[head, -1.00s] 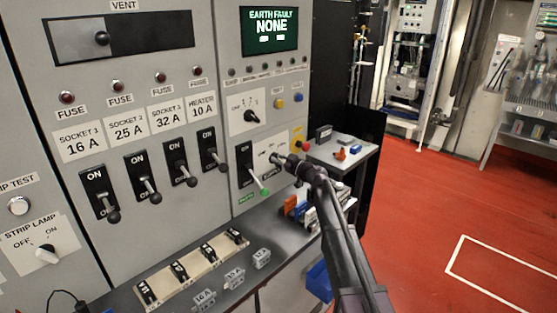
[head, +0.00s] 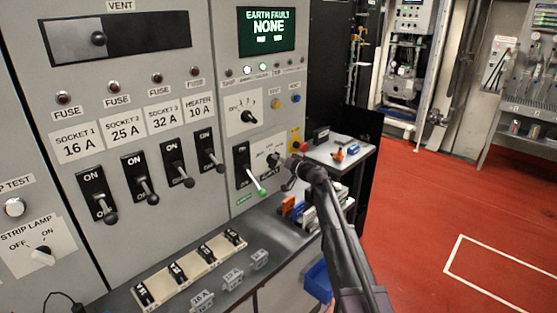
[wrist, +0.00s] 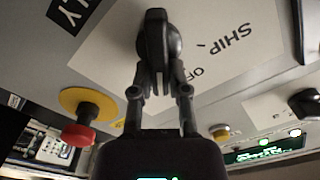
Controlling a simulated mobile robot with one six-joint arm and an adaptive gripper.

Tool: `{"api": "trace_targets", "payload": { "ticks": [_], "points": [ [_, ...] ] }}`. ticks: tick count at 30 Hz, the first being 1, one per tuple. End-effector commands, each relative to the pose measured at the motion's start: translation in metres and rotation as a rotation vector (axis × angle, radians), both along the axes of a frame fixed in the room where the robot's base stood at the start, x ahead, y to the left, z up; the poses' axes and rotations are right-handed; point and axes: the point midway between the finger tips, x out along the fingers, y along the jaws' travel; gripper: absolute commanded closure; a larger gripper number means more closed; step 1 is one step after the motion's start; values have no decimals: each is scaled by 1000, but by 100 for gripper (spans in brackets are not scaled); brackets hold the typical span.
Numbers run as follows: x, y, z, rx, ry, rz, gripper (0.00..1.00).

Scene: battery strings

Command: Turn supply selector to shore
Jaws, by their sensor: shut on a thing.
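The supply selector is a black knob (wrist: 157,38) on a white label plate (wrist: 225,45). In the wrist view, which sees the panel upside down, the words SHIP and OFF show to the right of the knob. No shore marking can be read, and I cannot tell which position the knob points to. My gripper (wrist: 160,80) is shut on the knob, its fingers on either side of it. In the head view my gripper (head: 284,162) is at the supply plate (head: 262,158) low on the right panel and hides part of it.
A red button on yellow (head: 298,145) is close on the right. Above is another rotary knob (head: 248,117) and the EARTH FAULT NONE display (head: 267,30). The bench (head: 285,232) below holds blocks.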

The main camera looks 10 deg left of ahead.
Motion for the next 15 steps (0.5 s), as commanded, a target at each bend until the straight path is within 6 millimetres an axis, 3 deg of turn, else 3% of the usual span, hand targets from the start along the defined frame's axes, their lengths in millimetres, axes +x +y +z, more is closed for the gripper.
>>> {"api": "trace_targets", "payload": {
  "ticks": [15],
  "points": [
    [-1,1,-2,87,117,8,100]
  ]
}}
